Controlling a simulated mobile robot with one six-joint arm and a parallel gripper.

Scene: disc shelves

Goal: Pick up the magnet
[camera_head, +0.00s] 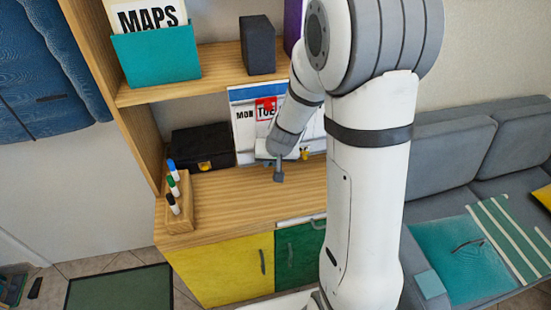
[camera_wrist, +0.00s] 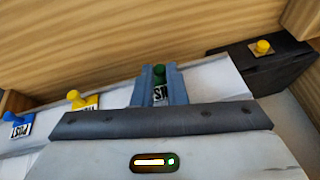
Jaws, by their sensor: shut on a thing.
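My gripper (camera_wrist: 160,88) is shut on a green magnet (camera_wrist: 159,71) in the wrist view. The green knob sits between the two grey fingers, with part of a black-and-white label below it. In the head view my gripper (camera_head: 278,176) is in front of the white board (camera_head: 243,125), above the wooden top; the green magnet cannot be made out there. A yellow magnet (camera_wrist: 76,97) and a blue magnet (camera_wrist: 16,118), both with labels, are left of my gripper in the wrist view. Whether the green magnet touches the board is unclear.
A black box (camera_head: 203,140) with a yellow catch stands left of the board. A wooden holder (camera_head: 180,207) with several markers is at the front left of the wooden top (camera_head: 235,200). A shelf (camera_head: 215,72) with a teal box (camera_head: 157,55) is above.

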